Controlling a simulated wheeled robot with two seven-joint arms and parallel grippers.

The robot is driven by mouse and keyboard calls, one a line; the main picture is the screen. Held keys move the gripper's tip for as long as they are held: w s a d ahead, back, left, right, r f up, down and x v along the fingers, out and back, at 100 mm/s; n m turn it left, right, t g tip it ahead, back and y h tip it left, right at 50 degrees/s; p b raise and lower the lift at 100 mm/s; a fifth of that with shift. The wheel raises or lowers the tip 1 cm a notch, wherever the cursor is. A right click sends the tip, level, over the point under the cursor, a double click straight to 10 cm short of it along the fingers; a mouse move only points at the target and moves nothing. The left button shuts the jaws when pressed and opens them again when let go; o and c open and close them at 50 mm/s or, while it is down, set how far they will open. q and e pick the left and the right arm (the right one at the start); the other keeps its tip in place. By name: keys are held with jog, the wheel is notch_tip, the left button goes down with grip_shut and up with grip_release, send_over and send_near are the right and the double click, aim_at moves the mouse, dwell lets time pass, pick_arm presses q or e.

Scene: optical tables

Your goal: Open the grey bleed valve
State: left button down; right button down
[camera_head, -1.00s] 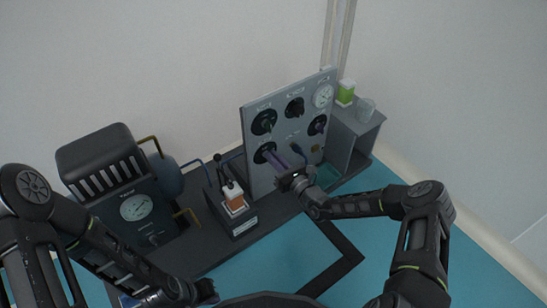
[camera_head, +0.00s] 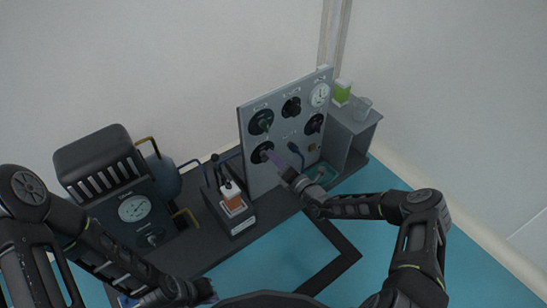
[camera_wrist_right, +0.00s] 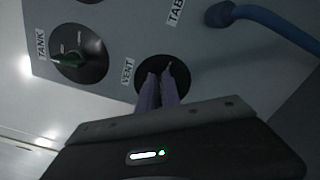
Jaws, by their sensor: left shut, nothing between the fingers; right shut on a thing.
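The valve panel (camera_head: 284,130) stands upright on the bench. Its lower-left dial is labelled VENT (camera_wrist_right: 182,75) in the right wrist view and also shows in the head view (camera_head: 259,153). My right gripper (camera_head: 275,157) reaches it from the front right. Its two purple fingers (camera_wrist_right: 160,76) are shut on the handle at the dial's middle, which they mostly hide, so its grey colour and angle cannot be told. My left gripper (camera_head: 208,292) is shut and empty at the bottom edge, far from the panel.
The TANK dial (camera_wrist_right: 80,58) with a green handle sits beside VENT. A blue hose (camera_wrist_right: 262,18) comes off the panel close by. A grey shelf (camera_head: 352,138) stands right.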

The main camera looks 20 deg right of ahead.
jog(key=m, duration=0.3)
jog(key=f+m+b, duration=0.1)
jog(key=m, duration=0.2)
jog(key=shift+d+f+m, duration=0.1)
jog(key=shift+m, duration=0.2)
dwell(0.3)
jog(key=c, duration=1.6)
grip_release()
jog(key=shift+o, duration=0.2)
jog(key=p+v, duration=0.2)
jog(key=v, duration=0.5)
jog(key=shift+s+p, duration=0.3)
jog(key=shift+s, duration=0.05)
